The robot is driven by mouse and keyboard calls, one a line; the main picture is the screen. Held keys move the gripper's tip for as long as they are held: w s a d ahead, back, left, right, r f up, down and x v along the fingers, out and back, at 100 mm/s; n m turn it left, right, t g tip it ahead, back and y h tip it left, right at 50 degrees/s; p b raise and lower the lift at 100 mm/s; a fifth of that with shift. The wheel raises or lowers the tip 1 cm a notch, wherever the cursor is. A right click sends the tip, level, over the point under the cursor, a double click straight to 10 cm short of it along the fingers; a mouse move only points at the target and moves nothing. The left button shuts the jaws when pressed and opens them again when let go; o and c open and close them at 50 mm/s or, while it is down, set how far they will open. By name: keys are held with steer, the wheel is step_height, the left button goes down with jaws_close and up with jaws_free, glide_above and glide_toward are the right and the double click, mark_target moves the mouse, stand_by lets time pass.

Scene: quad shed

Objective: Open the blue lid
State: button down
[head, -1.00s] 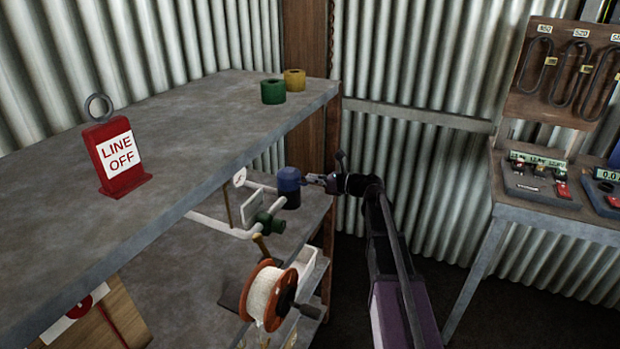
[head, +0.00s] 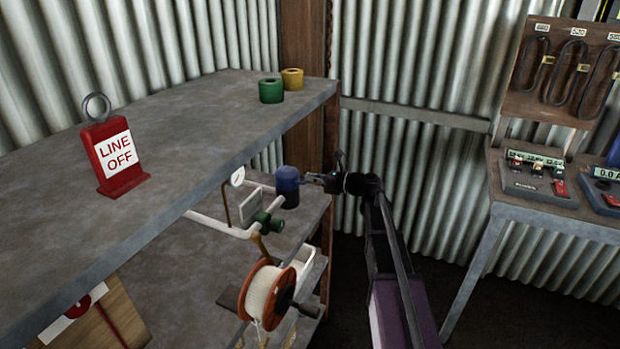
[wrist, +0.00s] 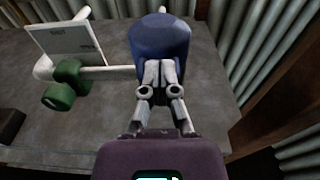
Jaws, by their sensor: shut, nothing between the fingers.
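The blue lid (head: 288,175) tops a dark blue cylindrical canister (head: 288,196) on the lower shelf. In the wrist view the blue lid (wrist: 160,36) fills the top centre, straight ahead of my fingers. My gripper (head: 308,178) comes from the right, with its tips at or very near the lid's right side. In the wrist view my gripper (wrist: 160,68) has its fingers together and empty, overlapping the lid's near face. I cannot tell whether the tips touch it. The lid appears seated on the canister.
White pipework with a green valve (head: 270,222) and a gauge (head: 238,177) stands left of the canister. A cord reel (head: 268,294) is in front. The upper shelf (head: 200,130) overhangs at left, with a "LINE OFF" sign (head: 114,158). A bench (head: 545,218) stands right.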

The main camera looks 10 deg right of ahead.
stand_by(0.3)
steer(key=shift+f, duration=0.1)
steer(key=f+b, duration=0.1)
steer(key=s+d+f+b, duration=0.1)
steer(key=d+f+b, duration=0.1)
steer(key=f+b, duration=0.1)
steer(key=shift+s, duration=0.15)
steer(key=f+v, duration=0.1)
steer(key=v, duration=0.8)
steer(key=shift+s+d+f+b, duration=0.2)
steer(key=shift+d+b, duration=0.15)
steer(key=shift+d, duration=0.05)
